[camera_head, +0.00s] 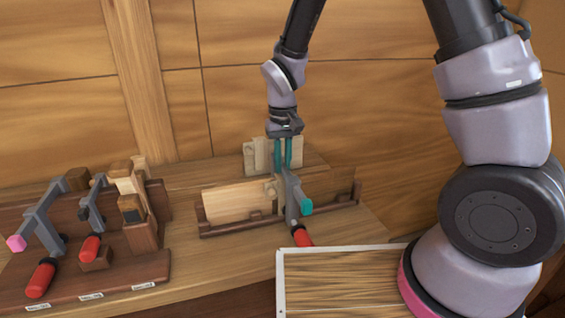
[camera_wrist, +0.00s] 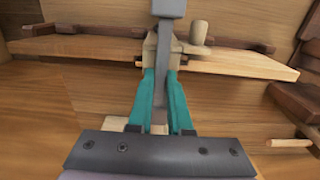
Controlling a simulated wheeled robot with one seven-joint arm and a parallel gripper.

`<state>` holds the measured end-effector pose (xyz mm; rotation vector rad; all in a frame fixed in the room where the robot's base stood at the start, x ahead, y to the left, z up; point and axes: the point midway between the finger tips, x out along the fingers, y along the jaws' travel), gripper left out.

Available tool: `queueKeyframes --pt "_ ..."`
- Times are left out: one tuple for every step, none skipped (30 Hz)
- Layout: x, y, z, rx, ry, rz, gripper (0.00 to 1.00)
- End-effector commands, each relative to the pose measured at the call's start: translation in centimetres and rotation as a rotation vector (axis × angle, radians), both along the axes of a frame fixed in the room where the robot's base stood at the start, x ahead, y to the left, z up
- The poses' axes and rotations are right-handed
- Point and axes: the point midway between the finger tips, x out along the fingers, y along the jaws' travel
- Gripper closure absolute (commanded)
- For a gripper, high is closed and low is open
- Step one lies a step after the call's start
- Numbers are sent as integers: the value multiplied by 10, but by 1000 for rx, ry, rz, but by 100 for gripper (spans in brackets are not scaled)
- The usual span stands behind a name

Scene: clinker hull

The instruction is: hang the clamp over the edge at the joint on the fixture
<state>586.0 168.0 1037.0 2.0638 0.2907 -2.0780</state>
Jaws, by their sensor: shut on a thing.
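A grey clamp (camera_head: 291,196) with a red handle and a teal pad hangs from my gripper (camera_head: 283,160) in the head view. The teal fingers are shut on its grey bar, which also shows between them in the wrist view (camera_wrist: 163,50). The fixture (camera_head: 236,201) holds a pale board on the left and a darker board on the right, with the joint between them. The clamp is in front of the joint in the head view. The clamp hides part of the joint, and I cannot tell whether it touches the boards.
A dark wooden rack (camera_head: 120,274) at left holds more clamps with red handles, one with a pink pad, beside wooden blocks. A pale block (camera_head: 258,155) stands behind the fixture. A white-edged wooden panel (camera_head: 340,285) lies at the front. The plank wall rises close behind the bench.

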Motion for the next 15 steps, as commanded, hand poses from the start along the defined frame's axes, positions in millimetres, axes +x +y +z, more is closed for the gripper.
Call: queueKeyframes --pt "-1 0 1 1 -1 0 100" --pt "-1 0 1 1 -1 0 100" --pt "-1 0 1 1 -1 0 100" --pt "-2 0 1 1 -1 0 100" --pt "-2 0 1 1 -1 0 100" --pt "-3 -1 1 1 -1 0 100" --pt "-3 0 0 1 -1 0 71" --pt "-3 0 0 1 0 0 60" --pt "-3 0 0 0 0 0 48" --pt "-3 0 0 0 0 0 48" --pt "-3 0 0 0 0 0 48" --pt "-3 -1 0 0 0 0 48" --pt "-3 -1 0 0 0 0 48" --pt "-3 -1 0 0 0 0 48" --pt "-3 -1 0 -2 2 0 48"
